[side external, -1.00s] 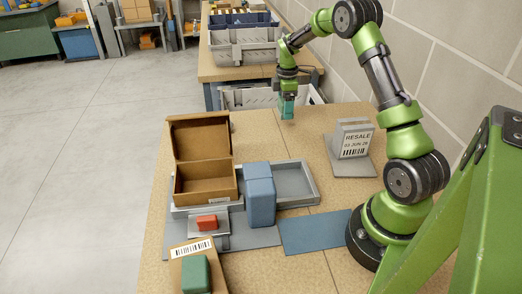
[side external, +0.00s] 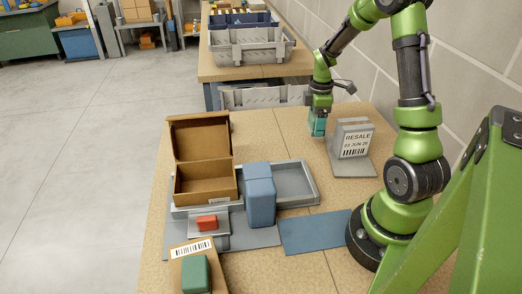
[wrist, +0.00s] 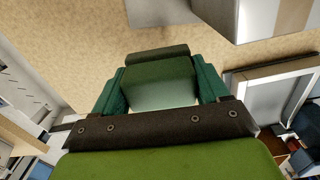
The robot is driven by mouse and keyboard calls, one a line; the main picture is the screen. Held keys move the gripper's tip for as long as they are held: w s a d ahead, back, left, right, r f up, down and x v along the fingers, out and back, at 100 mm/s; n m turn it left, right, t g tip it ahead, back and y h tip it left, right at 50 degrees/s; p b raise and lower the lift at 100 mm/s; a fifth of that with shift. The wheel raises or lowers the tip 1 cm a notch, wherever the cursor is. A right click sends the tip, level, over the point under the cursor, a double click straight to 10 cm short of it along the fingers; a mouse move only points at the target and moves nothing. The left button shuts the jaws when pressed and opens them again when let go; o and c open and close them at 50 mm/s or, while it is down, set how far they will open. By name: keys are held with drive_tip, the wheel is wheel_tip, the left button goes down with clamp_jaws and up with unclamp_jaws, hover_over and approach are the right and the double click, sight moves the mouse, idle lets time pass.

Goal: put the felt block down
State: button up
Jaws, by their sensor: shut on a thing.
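In the side view the fingers largely hide the block. The gripper points down. I cannot tell whether the block touches the table or hangs a little above it.
An open cardboard box (side external: 205,180), a grey tray (side external: 305,185), a blue block (side external: 260,195), a red block (side external: 206,222) and another green block (side external: 196,273) are nearer. A blue mat (side external: 315,232) is bare.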

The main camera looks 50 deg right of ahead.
drive_tip(key=shift+m, duration=0.3)
drive_tip(key=d, duration=0.4)
drive_tip(key=d+r, duration=0.1)
drive_tip(key=d, duration=0.7)
drive_tip(key=shift+w+d+r, duration=0.15)
drive_tip(key=shift+w+r, duration=0.15)
approach(335, 114)
drive_tip(key=a+r, duration=0.1)
drive_tip(key=a, duration=0.1)
wheel_tip(335, 114, up, 3)
drive_tip(key=d+n, duration=0.1)
drive_tip(key=d, duration=0.1)
drive_tip(key=shift+n, duration=0.3)
drive_tip(key=f, duration=0.5)
drive_tip(key=shift+a+f, duration=0.2)
drive_tip(key=shift+f, duration=2.25)
drive_tip(key=shift+f, duration=0.1)
